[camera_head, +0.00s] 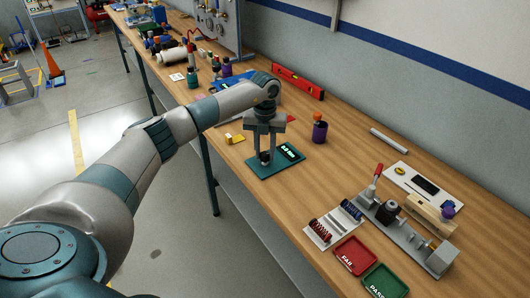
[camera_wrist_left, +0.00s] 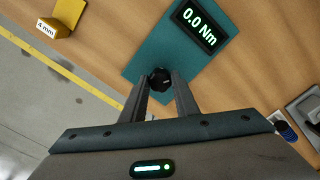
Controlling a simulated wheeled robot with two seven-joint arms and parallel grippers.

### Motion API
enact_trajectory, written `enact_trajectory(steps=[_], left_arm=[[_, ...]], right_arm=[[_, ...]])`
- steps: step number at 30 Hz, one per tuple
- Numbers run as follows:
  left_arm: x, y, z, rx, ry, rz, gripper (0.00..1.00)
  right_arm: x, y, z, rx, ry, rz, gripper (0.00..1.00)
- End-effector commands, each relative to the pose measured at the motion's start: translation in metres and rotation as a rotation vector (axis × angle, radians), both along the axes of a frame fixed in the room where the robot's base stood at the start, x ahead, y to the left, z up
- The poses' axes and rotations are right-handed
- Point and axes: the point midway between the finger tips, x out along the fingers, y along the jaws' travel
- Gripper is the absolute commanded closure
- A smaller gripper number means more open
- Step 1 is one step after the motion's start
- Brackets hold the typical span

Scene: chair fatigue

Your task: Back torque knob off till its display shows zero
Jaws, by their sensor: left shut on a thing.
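The torque tester is a teal plate (camera_head: 262,174) lying on the wooden bench; it also fills the upper middle of the left wrist view (camera_wrist_left: 150,52). Its black display (camera_wrist_left: 200,24) reads 0.0 Nm in green digits; in the head view the display (camera_head: 288,151) is small. The black torque knob (camera_wrist_left: 160,76) stands on the plate beside the display. My left gripper (camera_head: 265,153) points straight down over the plate and is shut on the knob, one finger on each side. In the left wrist view its fingertips (camera_wrist_left: 162,80) flank the knob. My right gripper is not in view.
A yellow block marked 4 mm (camera_wrist_left: 54,28) lies left of the plate. A purple bottle with an orange cap (camera_head: 319,130) stands to the right. A red level (camera_head: 298,82) lies behind. Red and green trays (camera_head: 355,255) and a clamp fixture (camera_head: 400,218) sit at the right front.

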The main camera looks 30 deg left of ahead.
Motion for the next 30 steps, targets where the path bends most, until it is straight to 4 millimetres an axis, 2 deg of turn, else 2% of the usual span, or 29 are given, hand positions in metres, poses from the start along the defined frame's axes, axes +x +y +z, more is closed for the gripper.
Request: enact_trajectory(steps=[14,15,17,30], left_arm=[[0.0008,0.0009,0.0016,0.001,-0.003,0.02,0.95],[0.0008,0.0009,0.0016,0.001,-0.003,0.02,0.65],[0.0007,0.0009,0.0015,0.001,-0.003,0.02,0.54],[0.0007,0.0002,0.0045,0.0,-0.002,0.019,0.54]], right_arm=[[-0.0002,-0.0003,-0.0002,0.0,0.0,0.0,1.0],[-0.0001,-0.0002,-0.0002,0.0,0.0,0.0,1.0],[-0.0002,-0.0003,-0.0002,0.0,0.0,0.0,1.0],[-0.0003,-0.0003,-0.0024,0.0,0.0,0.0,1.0]])
